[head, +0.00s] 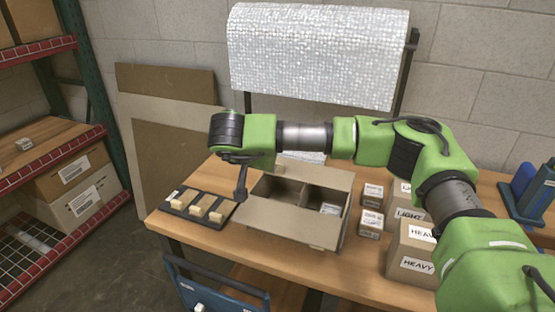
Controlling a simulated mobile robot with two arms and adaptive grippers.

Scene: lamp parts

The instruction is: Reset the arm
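My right arm, green with grey joints, reaches in from the right across the table. Its gripper (240,195) points down, just left of an open cardboard box (285,222) and beside the right end of a dark tray (182,213). The gripper is small and seen edge-on, so its opening is unclear; I see nothing held in it. The tray holds several small tan boxes (201,206). The cardboard box has a divider, and a small white-labelled box (330,208) lies in its right compartment. My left gripper is not in view.
Small labelled boxes (371,222) and larger cartons marked LIGHT and HEAVY (409,255) stand right of the open box. Blue bins (530,188) sit at far right. A bubble-wrap roll (318,55) stands behind. A red-edged shelf (75,205) is left, a blue cart (210,290) in front.

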